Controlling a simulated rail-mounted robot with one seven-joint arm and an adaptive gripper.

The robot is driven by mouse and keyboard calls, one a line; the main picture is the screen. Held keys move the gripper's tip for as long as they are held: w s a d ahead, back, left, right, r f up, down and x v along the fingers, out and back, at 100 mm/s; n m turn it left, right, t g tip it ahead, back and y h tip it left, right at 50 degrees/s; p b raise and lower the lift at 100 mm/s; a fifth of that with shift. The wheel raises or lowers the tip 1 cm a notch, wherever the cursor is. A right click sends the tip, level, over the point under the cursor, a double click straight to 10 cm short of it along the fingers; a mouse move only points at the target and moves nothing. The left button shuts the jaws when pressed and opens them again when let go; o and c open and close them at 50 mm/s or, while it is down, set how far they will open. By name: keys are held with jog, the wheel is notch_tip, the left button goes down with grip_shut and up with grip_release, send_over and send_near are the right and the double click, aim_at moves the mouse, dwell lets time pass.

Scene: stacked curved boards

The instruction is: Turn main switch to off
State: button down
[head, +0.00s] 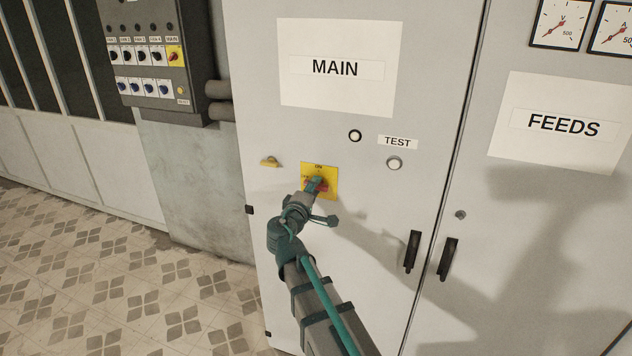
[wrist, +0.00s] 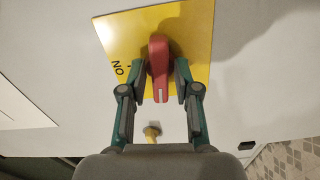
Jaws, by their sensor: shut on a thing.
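The main switch is a red rotary handle on a square yellow plate (head: 332,172) on the MAIN cabinet door. In the wrist view the red handle (wrist: 158,62) stands between my two fingers, on the yellow plate (wrist: 195,30). My gripper (wrist: 158,88) is shut on the handle, a finger on each side. The handle's white-marked end points down in that view, toward a small yellow part, while the printed ON is at the left. In the head view my gripper (head: 316,184) covers most of the handle, and ON is at the plate's top.
A small yellow part (head: 270,162) sticks out left of the plate. A TEST button (head: 394,163) and a dark-rimmed button (head: 355,135) are up and right. Black door handles (head: 412,252) are lower right. A dark switch panel (head: 150,60) hangs at upper left.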

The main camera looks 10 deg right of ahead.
jog(key=shift+r+n, duration=0.1)
jog(key=shift+n, duration=0.2)
jog(key=c, duration=1.1)
grip_release()
jog(key=shift+s, duration=0.15)
jog(key=b+v, duration=0.2)
jog(key=v, duration=0.4)
jog(key=shift+s+a, duration=0.25)
jog(key=shift+s, duration=0.05)
